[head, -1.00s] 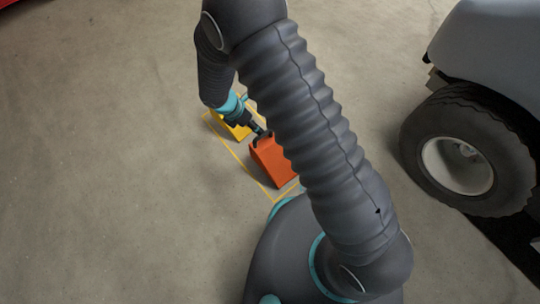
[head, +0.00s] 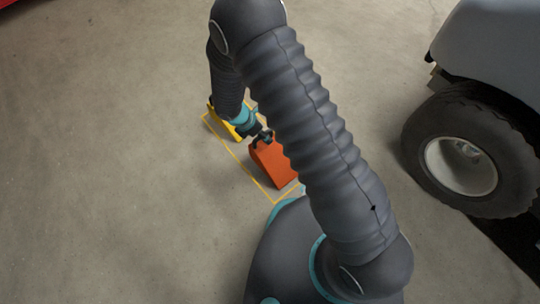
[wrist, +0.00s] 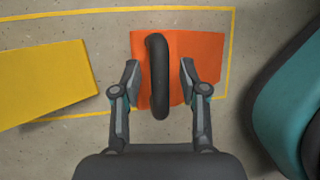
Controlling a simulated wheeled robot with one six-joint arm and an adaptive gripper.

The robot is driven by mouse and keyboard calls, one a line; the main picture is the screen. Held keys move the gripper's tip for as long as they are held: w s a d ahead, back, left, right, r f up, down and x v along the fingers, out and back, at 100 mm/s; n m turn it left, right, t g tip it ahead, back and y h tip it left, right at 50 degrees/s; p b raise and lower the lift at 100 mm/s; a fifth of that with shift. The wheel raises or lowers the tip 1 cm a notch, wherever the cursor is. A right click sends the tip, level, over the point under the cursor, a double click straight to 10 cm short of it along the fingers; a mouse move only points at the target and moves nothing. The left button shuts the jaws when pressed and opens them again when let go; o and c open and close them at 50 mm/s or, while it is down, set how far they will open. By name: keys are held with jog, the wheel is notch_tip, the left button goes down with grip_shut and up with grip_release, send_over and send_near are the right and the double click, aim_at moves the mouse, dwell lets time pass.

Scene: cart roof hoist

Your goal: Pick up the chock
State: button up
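An orange chock (head: 269,163) with a black loop handle stands on the floor. It also fills the middle of the wrist view (wrist: 202,55), with its handle (wrist: 158,85) pointing up at the camera. My gripper (wrist: 160,70) is open, with one finger on each side of the handle and a small gap on both sides. In the head view my gripper (head: 265,137) is at the top of the orange chock, partly hidden by my arm. A yellow chock (wrist: 45,82) lies to the left in the wrist view; the head view shows it behind my wrist (head: 233,133).
A yellow outline (head: 247,176) on the floor frames both chocks. A cart's wheel (head: 462,152) and grey body (head: 495,45) stand to the right. The concrete floor (head: 100,170) on the left is clear.

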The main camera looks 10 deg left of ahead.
grip_shut()
